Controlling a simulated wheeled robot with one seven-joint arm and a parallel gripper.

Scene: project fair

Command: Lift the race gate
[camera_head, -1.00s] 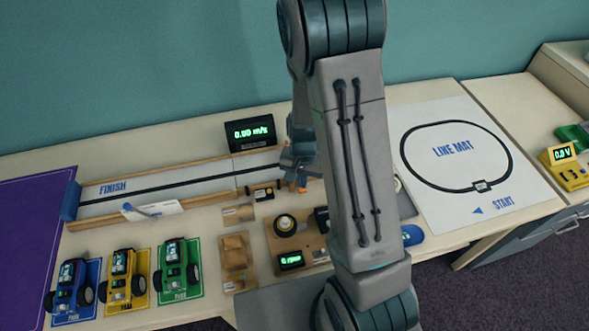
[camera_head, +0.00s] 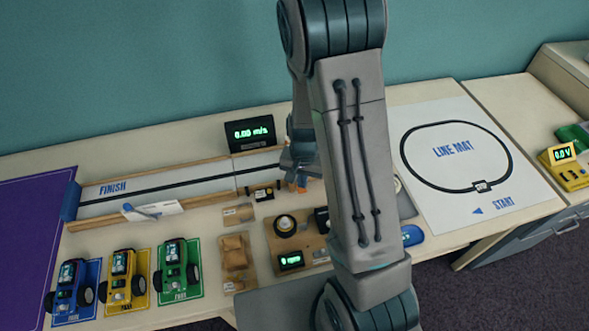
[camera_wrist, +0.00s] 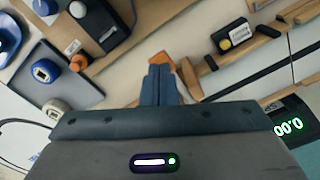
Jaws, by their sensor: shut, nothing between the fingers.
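My gripper (camera_wrist: 160,76) points down at the track's right end, its blue fingers closed together. In the head view my gripper (camera_head: 298,172) is partly hidden behind my arm. A small orange piece (camera_wrist: 162,60) shows right at the fingertips; it looks like part of the race gate, but I cannot tell for sure. A short wooden bar (camera_wrist: 190,78) stands just right of the fingers in the wrist view. The fingers hold nothing. Whether they touch the orange piece is unclear. The track (camera_head: 172,182) has a black centre line and a FINISH mark at its left.
A black box with a yellow button (camera_wrist: 238,36) sits by the track rail. A speed display (camera_head: 250,133) stands behind the track. Several toy cars, including a green-mat one (camera_head: 176,268), stand in front. The line mat (camera_head: 455,165) lies open at right.

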